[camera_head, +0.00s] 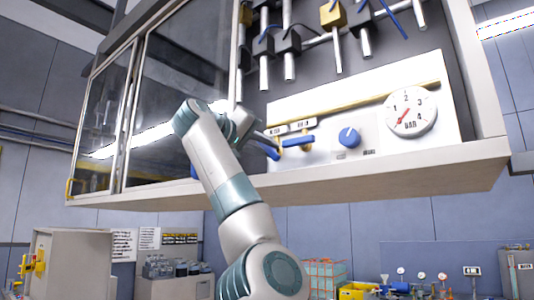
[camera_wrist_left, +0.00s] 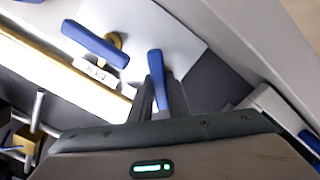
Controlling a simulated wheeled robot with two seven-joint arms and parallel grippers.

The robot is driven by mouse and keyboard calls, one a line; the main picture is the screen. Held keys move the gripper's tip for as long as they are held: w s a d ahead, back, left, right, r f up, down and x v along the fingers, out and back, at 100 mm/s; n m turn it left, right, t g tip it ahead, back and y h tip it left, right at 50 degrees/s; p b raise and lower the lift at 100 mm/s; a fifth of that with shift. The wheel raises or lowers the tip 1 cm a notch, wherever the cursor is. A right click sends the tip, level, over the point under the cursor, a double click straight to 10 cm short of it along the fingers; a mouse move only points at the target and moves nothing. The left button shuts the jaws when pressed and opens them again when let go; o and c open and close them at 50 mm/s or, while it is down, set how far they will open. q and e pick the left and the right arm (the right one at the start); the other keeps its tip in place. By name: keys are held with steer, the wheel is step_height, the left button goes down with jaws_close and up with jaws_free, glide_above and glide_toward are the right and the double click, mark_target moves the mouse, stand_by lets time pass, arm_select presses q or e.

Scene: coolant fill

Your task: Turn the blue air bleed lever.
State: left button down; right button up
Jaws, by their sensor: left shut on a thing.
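My left arm reaches up to the panel in the cabinet, and its gripper (camera_head: 262,142) is at the left end of the white plate. In the left wrist view, the gripper (camera_wrist_left: 160,98) is shut on a blue lever (camera_wrist_left: 156,70), which stands up between the fingers. Part of this blue lever (camera_head: 268,153) also shows in the head view. A second blue lever (camera_head: 298,140) on a brass valve sits just to the right. It shows in the wrist view (camera_wrist_left: 95,44), apart from the fingers. The small labels are too blurred to read surely. My right gripper is out of view.
A blue knob (camera_head: 349,137) and a round pressure gauge (camera_head: 410,112) are to the right on the plate. The cabinet's lower ledge (camera_head: 400,170) runs below the levers. Valves and pipes (camera_head: 290,45) hang above. A glass door (camera_head: 180,90) is at the left.

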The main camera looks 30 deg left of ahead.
arm_select(q)
steer(key=n+b, duration=0.1)
steer(key=n, duration=0.3)
steer(key=shift+a+f+n, duration=0.1)
steer(key=shift+n, duration=0.2)
steer(key=n, duration=0.4)
steer(key=shift+n, duration=0.4)
steer(key=shift+b, duration=0.3)
steer(key=shift+f, duration=0.1)
steer(key=c, duration=1.7)
jaws_free()
steer(key=shift+a, duration=0.1)
steer(key=shift+s, duration=0.1)
